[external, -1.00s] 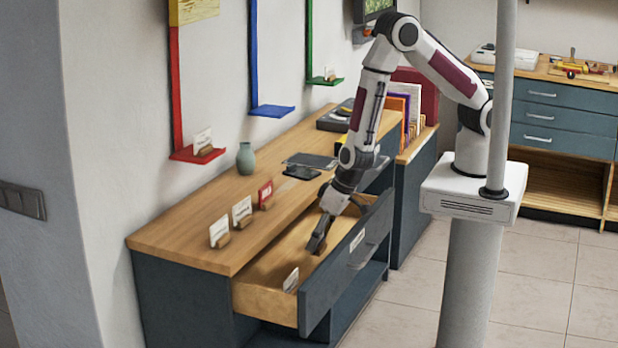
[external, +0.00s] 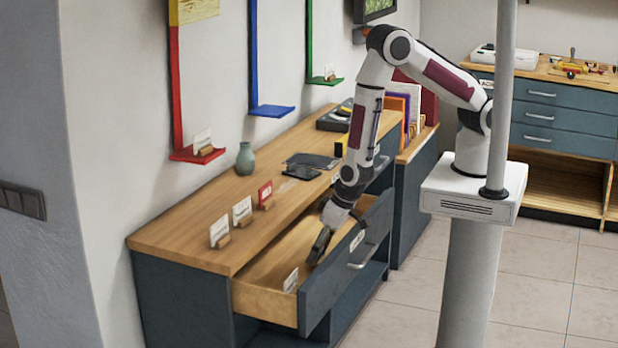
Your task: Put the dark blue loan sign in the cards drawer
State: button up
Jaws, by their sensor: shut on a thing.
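The open drawer (external: 345,268) extends from the long wooden counter and has a pale label on its front. My gripper (external: 317,254) points down into this drawer, behind its front panel. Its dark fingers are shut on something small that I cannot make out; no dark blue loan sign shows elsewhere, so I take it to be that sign. Whether it touches the drawer floor I cannot tell. A white card in a holder (external: 290,280) stands in the near end of the drawer.
Two white signs (external: 242,210) and (external: 219,231) and a red sign (external: 265,194) stand on the counter (external: 180,235). A green vase (external: 245,158) and dark flat items (external: 310,161) are farther back. The drawer front and counter edge flank my gripper.

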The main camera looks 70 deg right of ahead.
jog(key=shift+f, duration=0.1)
jog(key=o, duration=1)
jog(key=v, duration=1.2)
dwell(0.4)
dwell(0.4)
jog(key=shift+w, duration=0.1)
dwell(0.3)
